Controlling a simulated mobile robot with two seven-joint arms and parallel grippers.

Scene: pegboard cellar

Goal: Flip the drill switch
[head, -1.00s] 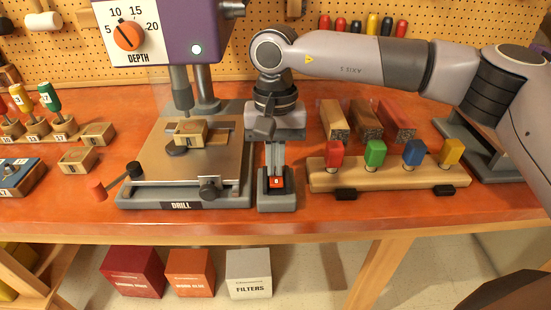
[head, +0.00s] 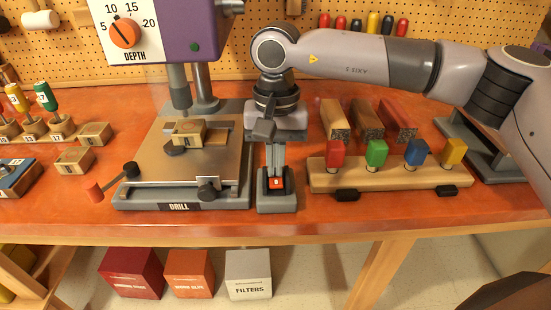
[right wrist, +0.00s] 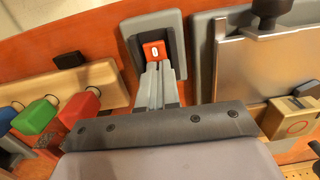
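The drill switch (head: 276,183) is a red rocker marked 0, set in a dark panel on a grey box to the right of the drill base. The right wrist view shows it too (right wrist: 154,50). My right gripper (head: 275,170) points down with its fingers together and nothing between them. Its fingertips are at the upper edge of the red rocker; whether they touch it, I cannot tell. The purple drill (head: 183,25) has a depth dial (head: 125,35) and a small round lamp (head: 194,47), which shows green. My left gripper is not in view.
A wooden block (head: 189,132) sits on the drill table (head: 170,165). To the right stands a wooden rack (head: 385,178) with coloured pegs, with bars (head: 365,119) behind it. A crank handle (head: 97,190) sticks out at left. The table front is clear.

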